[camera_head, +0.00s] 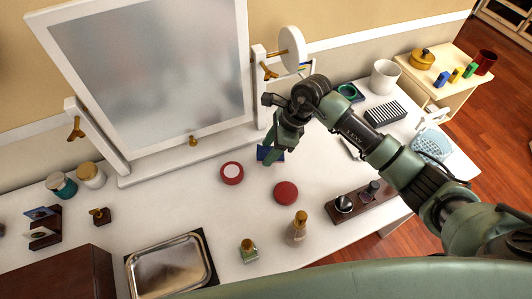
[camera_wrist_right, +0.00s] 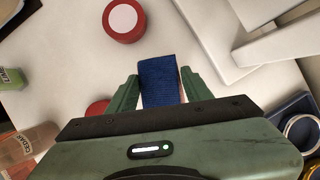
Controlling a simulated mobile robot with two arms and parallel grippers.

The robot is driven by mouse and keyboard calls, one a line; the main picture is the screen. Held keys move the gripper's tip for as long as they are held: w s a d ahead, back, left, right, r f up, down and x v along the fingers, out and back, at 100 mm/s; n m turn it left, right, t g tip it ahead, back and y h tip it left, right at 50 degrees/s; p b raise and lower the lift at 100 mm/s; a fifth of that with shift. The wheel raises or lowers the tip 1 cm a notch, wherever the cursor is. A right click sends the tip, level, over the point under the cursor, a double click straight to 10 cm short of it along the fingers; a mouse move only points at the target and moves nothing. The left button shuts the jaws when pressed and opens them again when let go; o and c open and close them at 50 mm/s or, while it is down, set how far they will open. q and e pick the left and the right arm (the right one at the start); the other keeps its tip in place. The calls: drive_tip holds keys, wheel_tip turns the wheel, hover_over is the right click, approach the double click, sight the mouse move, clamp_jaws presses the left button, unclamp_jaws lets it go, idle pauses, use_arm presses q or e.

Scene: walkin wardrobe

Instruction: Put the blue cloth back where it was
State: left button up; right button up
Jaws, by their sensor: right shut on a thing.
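The blue cloth (camera_head: 268,154) is a small dark blue folded piece just in front of the mirror's foot on the white table (camera_head: 320,245). My right gripper (camera_head: 277,147) reaches down over it and is shut on it. In the right wrist view the blue cloth (camera_wrist_right: 160,82) shows between the two green fingers of my right gripper (camera_wrist_right: 160,92), sticking out past their tips. I cannot tell whether the cloth touches the tabletop. My left gripper is not in view.
A tilting mirror (camera_head: 150,70) stands behind. A red-and-white round tin (camera_head: 232,173) and a red round tin (camera_head: 286,192) lie close by. Bottles (camera_head: 298,228), a silver tray (camera_head: 170,268) and a dark wooden stand (camera_head: 360,205) are nearer. A white cup (camera_head: 383,76) stands at the back right.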

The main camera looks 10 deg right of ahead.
drive_tip(key=shift+w+a+r, duration=0.1)
drive_tip(key=shift+a, duration=0.55)
wheel_tip(320, 180, down, 3)
drive_tip(key=shift+d+r+p, duration=0.1)
drive_tip(key=shift+p, duration=0.5)
drive_tip(key=shift+f, duration=0.35)
drive_tip(key=shift+d+f, duration=0.1)
